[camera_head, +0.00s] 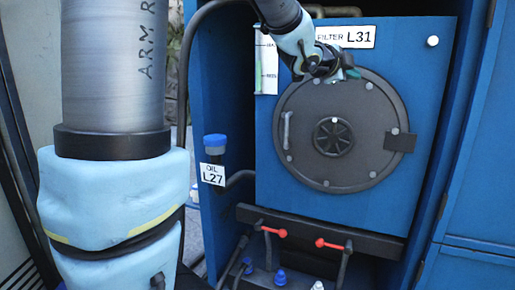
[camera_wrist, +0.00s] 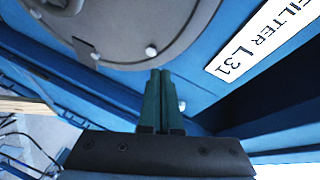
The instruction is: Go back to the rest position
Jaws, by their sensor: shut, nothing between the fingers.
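My gripper (camera_head: 335,68) is at the top of the round dark filter cover, in front of the blue panel in the head view. In the wrist view its two green fingers (camera_wrist: 161,98) are together, with nothing between them. The round grey cover (camera_head: 306,118) has a small hand wheel (camera_head: 333,136) at its middle and bolts around it. It also shows at the top of the wrist view (camera_wrist: 130,28). I cannot tell whether the fingertips touch the panel or cover.
A label reading FILTER L31 (camera_head: 358,37) is above the cover. A blue-capped oil filler (camera_head: 215,150) is left, and two red-handled valves (camera_head: 272,230) (camera_head: 329,243) sit on a dark bar below. Blue cabinet walls flank the panel. My arm covers the left side.

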